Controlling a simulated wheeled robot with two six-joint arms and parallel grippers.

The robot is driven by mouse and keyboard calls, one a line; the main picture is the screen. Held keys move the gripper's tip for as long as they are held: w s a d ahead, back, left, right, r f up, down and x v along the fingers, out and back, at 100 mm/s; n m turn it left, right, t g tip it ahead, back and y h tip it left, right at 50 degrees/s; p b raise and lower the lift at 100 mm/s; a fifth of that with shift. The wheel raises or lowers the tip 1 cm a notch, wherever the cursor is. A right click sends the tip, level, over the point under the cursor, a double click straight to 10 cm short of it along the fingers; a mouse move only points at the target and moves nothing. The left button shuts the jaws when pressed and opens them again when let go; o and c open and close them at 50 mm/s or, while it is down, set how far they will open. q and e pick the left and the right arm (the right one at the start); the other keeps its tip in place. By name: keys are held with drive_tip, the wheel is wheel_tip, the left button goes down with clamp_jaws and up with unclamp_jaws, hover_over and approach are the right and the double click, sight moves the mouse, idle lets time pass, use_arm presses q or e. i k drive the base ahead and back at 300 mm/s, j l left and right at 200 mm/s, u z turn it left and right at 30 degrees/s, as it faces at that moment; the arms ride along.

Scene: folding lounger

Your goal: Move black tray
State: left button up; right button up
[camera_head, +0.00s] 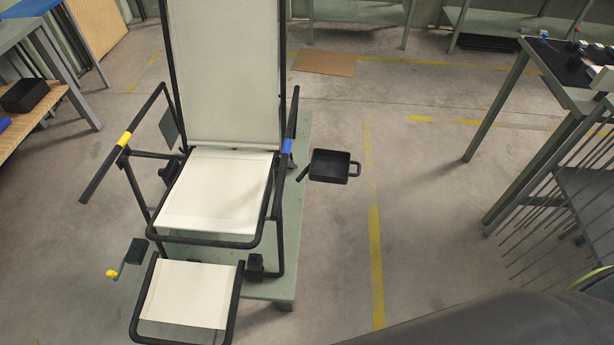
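The black tray (332,166) is a shallow square tray at the right side of the folding lounger (217,190). It has a small loop handle on its right side, and a short black bar at its left points towards the lounger's frame. Whether that bar joins the frame is hard to tell. The lounger has cream panels, a black tube frame, a yellow band on the left armrest and a blue band on the right one. Neither of my grippers is in view.
The lounger stands on a low green platform (262,288). A green table (560,85) stands at the right, with thin rods below it. A wooden bench with a black box (25,95) is at the left. The floor right of the tray is clear, with yellow lines.

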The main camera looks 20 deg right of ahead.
sight(329, 166)
drive_tip(key=i+l, duration=0.15)
drive_tip(key=l, duration=0.15)
drive_tip(key=i+l, duration=0.15)
drive_tip(key=l, duration=0.2)
drive_tip(key=i+l+z, duration=0.1)
drive_tip(key=l, duration=0.2)
drive_tip(key=i+l, duration=0.15)
drive_tip(key=l, duration=0.2)
